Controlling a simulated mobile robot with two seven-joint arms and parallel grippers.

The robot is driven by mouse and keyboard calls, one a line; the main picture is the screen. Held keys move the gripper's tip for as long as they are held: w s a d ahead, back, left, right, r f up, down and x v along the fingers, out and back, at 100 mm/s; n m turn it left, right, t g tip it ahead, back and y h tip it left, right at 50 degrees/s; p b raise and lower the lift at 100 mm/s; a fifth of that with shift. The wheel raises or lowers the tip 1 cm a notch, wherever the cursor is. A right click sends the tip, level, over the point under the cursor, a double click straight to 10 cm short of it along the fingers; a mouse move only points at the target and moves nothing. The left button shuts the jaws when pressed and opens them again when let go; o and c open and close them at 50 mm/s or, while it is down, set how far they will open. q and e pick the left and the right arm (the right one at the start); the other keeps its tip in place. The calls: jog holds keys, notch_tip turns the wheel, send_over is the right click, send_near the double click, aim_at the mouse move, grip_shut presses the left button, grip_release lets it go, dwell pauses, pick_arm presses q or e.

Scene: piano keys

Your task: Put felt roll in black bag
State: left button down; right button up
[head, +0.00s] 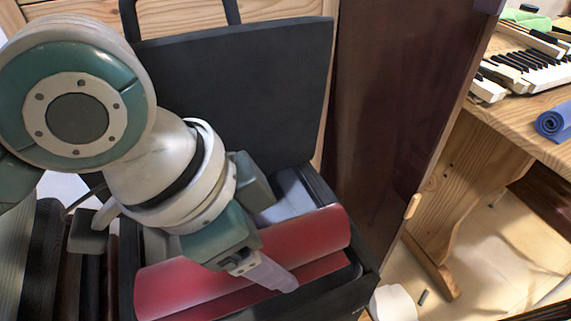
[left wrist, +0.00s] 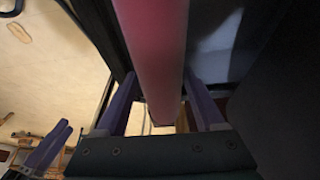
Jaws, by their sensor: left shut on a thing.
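The red felt roll (head: 305,237) lies slantwise across the mouth of the open black bag (head: 368,287). Its far right end is by the bag's right wall; its left end is low at the left. My left gripper (head: 262,268) is shut on the felt roll from above. In the left wrist view the roll (left wrist: 155,45) runs between the two purple fingers (left wrist: 160,105). A similar purple two-pronged part at the lower left looks like my right gripper (left wrist: 48,148); its opening is unclear.
The bag's black lid (head: 235,85) stands up behind it. A dark brown panel (head: 390,110) rises at the right. Beyond it, a wooden table (head: 500,115) carries piano keys (head: 535,65) and a blue roll (head: 556,122). A white object (head: 392,303) is on the floor.

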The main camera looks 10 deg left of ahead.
aim_at(229, 272)
pick_arm(q)
notch_tip(229, 272, down, 8)
jog(key=b, duration=0.2)
jog(key=shift+f+b, duration=0.2)
jog(key=shift+b, duration=0.1)
notch_tip(229, 272, down, 4)
jog(key=shift+f+b, duration=0.1)
jog(key=shift+b, duration=0.8)
jog(key=shift+c, duration=0.8)
grip_release()
jog(key=shift+a, duration=0.1)
pick_arm(e)
notch_tip(229, 272, down, 5)
jog(key=shift+a+f, duration=0.1)
jog(key=shift+a, duration=0.05)
pick_arm(q)
jog(key=p+v, duration=0.5)
jog(key=v, duration=0.6)
jog(key=shift+s+a+r, duration=0.1)
jog(key=shift+r, duration=0.5)
pick_arm(e)
jog(key=shift+r, duration=2.7)
